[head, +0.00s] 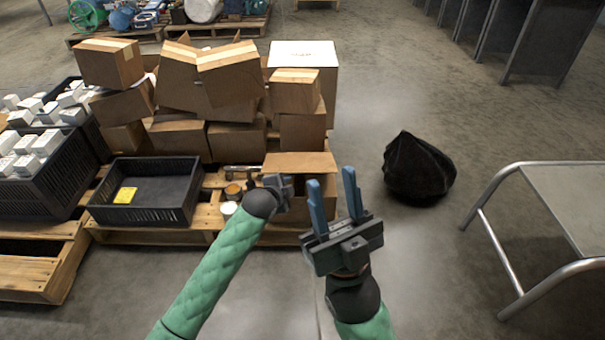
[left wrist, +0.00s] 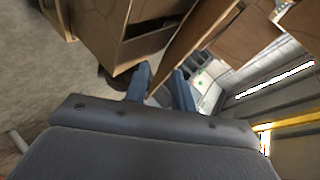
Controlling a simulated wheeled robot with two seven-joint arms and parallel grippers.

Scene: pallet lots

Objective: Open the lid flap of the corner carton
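The corner carton (head: 311,189) is a brown box at the front right corner of the pallet. Its lid flap (head: 300,162) shows as a pale brown panel at its top. My left gripper (head: 284,188) is at the carton's left front, its fingers mostly hidden. In the left wrist view, my left gripper's blue fingers (left wrist: 161,88) stand apart. A brown board (left wrist: 195,38), apparently the flap, runs down toward the gap between them; I cannot tell whether they touch it. My right gripper (head: 335,194) is open and empty, in front of the carton's right side.
Stacked cartons (head: 213,83) stand behind. A black crate (head: 149,215) and small cans (head: 229,209) are left of the carton. A black bag (head: 419,168) lies on the floor at right, with a metal-framed table (head: 565,190) beyond. Floor between carton and bag is clear.

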